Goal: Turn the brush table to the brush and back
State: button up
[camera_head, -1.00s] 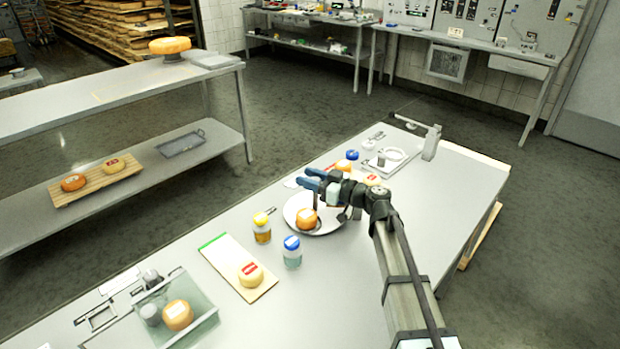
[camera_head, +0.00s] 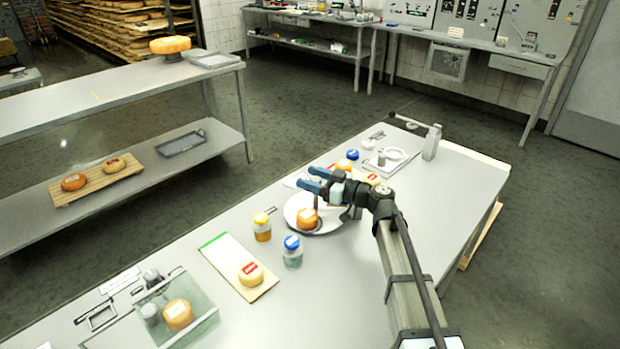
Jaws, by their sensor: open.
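A round, pale turntable (camera_head: 327,223) lies on the long table, with a small orange cheese wheel (camera_head: 307,219) on its left part. A dark upright piece (camera_head: 316,202), perhaps the brush or a post, stands just behind the cheese; I cannot tell which. My gripper (camera_head: 312,180) is over the far side of the turntable, its blue-tipped fingers apart and pointing left. Nothing shows between the fingers. Whether a finger touches the upright piece cannot be told. My gripper and wrist hide the turntable's far right part.
A yellow-capped jar (camera_head: 262,227) and a blue-capped jar (camera_head: 292,251) stand at the near left of the turntable. A board (camera_head: 225,250) bears a labelled cheese (camera_head: 250,273). A glass tray (camera_head: 195,322) is at the front. The table's right side is clear.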

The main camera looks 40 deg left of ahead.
jog(key=v, duration=1.3)
jog(key=x, duration=1.2)
dwell(0.3)
jog(key=shift+c, duration=0.4)
grip_shut()
